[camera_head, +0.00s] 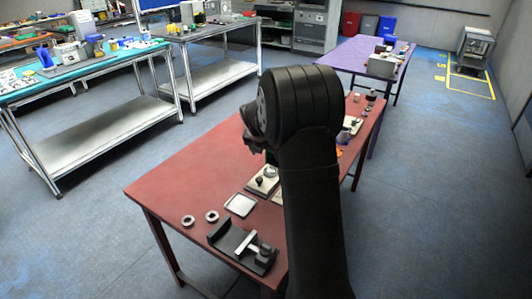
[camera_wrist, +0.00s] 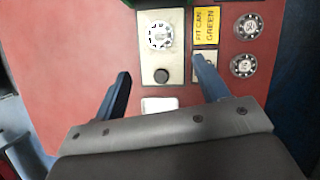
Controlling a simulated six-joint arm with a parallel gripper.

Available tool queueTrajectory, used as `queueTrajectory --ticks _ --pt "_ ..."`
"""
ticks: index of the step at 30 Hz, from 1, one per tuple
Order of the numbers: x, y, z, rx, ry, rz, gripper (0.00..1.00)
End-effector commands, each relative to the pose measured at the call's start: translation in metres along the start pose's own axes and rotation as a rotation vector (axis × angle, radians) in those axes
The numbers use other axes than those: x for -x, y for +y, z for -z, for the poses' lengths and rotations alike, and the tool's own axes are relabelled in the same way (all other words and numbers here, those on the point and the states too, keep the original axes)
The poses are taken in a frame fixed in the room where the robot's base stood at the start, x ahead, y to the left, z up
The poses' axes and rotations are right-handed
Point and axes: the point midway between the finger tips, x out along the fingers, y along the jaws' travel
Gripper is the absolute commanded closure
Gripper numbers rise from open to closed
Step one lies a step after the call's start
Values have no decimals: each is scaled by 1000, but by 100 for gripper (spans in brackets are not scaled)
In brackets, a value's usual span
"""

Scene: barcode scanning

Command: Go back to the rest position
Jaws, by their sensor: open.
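In the wrist view my gripper (camera_wrist: 165,90) has its two dark fingers set wide apart, with nothing between them. It is above the red table (camera_wrist: 55,50), over a pale plate (camera_wrist: 157,95) with a black knob and a round dial. In the head view my dark arm rises across the middle of the red table (camera_head: 170,187). My gripper's fingers are mostly hidden there behind the wrist.
A black clamp-like device (camera_head: 240,247), two rings (camera_head: 211,216) and a white square (camera_head: 240,205) lie on the red table. The wrist view shows a yellow label (camera_wrist: 206,26) and round dials at right. A purple table (camera_head: 350,55) stands behind.

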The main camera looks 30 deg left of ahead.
Motion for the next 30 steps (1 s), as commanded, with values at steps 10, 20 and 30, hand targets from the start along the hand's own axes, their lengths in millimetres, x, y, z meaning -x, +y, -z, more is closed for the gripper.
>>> queueTrajectory --ticks 10,20,30 --pt "-32 0 0 0 2 2 32" --pt "-95 -1 1 0 2 2 32" --pt "-100 0 -9 -1 -3 -1 32"
